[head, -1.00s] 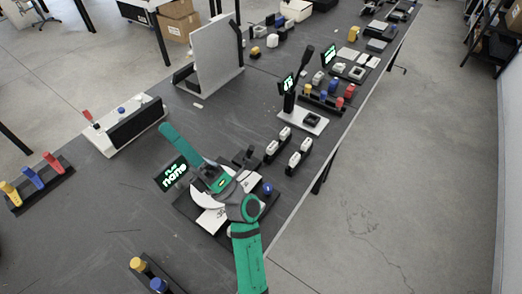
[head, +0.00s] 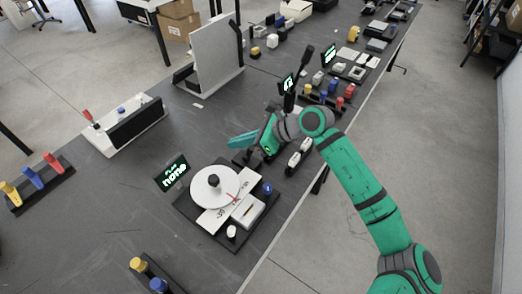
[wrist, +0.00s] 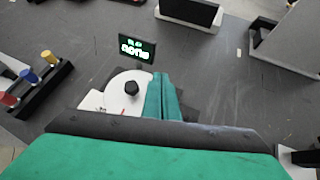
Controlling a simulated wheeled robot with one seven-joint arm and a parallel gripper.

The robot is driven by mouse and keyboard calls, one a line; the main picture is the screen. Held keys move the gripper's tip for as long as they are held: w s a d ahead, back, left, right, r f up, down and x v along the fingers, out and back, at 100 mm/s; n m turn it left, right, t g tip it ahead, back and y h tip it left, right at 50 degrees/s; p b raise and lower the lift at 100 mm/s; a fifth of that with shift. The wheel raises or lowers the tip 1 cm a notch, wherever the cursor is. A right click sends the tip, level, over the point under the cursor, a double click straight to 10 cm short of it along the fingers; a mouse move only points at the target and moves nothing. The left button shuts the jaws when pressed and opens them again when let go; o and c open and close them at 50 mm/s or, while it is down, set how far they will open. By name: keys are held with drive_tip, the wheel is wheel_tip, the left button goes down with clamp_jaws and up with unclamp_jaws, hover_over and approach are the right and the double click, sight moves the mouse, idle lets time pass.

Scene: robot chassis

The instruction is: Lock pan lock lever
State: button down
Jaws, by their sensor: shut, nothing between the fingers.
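The panning device is a dark base plate (head: 195,222) with a round white disk (head: 202,190), a black knob (head: 214,181) and a red pointer (head: 233,197). A blue knob (head: 267,188) stands at its right corner and a white knob (head: 231,232) at its front. I cannot tell which part is the pan lock lever. My gripper (head: 232,142) is shut and empty, behind and above the disk, apart from it. In the wrist view my shut teal fingers (wrist: 160,76) overlap the right edge of the disk (wrist: 118,92) and hide what lies behind.
A display reading "none" (head: 173,172) stands left of the disk. White switches (head: 300,153) stand right of my gripper. A white box with a black panel (head: 136,123) lies to the left. Colored levers (head: 33,179) are at the far left. The table between is mostly clear.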

sight(250, 151)
drive_tip(key=w+d+f+h, duration=0.1)
drive_tip(key=d+f+h, duration=0.1)
drive_tip(key=d, duration=0.5)
drive_tip(key=d+f+h, duration=0.2)
drive_tip(key=d+h, duration=0.1)
drive_tip(key=d, duration=0.5)
drive_tip(key=shift+w+d, duration=0.15)
drive_tip(key=shift+w, duration=0.2)
drive_tip(key=w+a+f, duration=0.4)
drive_tip(key=a+f, duration=0.3)
drive_tip(key=a, duration=0.1)
drive_tip(key=shift+s+a, duration=0.1)
drive_tip(key=shift+a, duration=0.05)
